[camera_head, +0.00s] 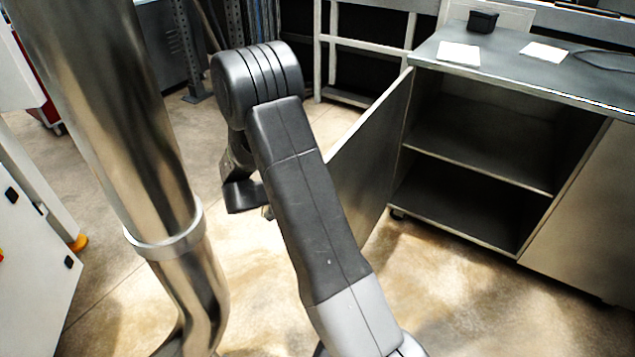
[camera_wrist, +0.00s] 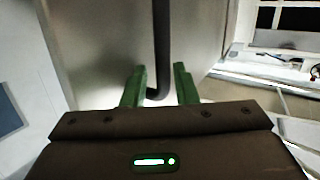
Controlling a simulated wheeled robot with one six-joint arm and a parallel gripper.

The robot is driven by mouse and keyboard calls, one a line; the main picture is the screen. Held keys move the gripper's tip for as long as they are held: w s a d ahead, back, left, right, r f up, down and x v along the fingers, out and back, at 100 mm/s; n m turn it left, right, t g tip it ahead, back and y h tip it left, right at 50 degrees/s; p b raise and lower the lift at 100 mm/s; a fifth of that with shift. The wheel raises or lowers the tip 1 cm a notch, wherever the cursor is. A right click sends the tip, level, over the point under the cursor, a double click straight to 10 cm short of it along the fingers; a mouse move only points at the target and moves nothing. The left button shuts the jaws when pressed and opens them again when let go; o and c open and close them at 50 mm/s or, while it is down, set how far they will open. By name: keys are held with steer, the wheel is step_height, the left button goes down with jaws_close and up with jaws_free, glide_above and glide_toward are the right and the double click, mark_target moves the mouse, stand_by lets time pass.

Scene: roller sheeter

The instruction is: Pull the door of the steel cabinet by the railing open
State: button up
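The steel cabinet (camera_head: 500,85) stands at the right in the head view. Its left door (camera_head: 375,150) is swung wide open, showing two shelf levels inside. The door's inner side faces the camera, and my arm covers part of it. In the wrist view, the door's flat grey face (camera_wrist: 105,45) fills the upper middle. A dark bar handle (camera_wrist: 161,45) on it runs down between the two green fingers of my gripper (camera_wrist: 160,75). The fingers stand apart, with gaps visible on both sides of the handle. In the head view, the fingers are hidden behind my arm.
A pale railing frame (camera_head: 372,46) stands behind the open door. The cabinet's right door (camera_head: 590,220) is shut. A black box (camera_head: 482,21) and white sheets (camera_head: 459,53) lie on the cabinet top. A thick metal column (camera_head: 125,110) crosses the left side. The floor before the cabinet is clear.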

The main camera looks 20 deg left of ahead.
steer(key=shift+a+r, duration=0.2)
steer(key=shift+r, duration=0.5)
steer(key=shift+s+d+r, duration=0.15)
steer(key=shift+r, duration=0.1)
steer(key=s+a+p, duration=0.1)
steer(key=a+p, duration=0.1)
steer(key=a, duration=1.3)
steer(key=shift+s+a+f, duration=0.15)
steer(key=shift+s+f, duration=0.05)
steer(key=shift+f, duration=0.2)
steer(key=shift+p, duration=0.3)
stand_by(0.4)
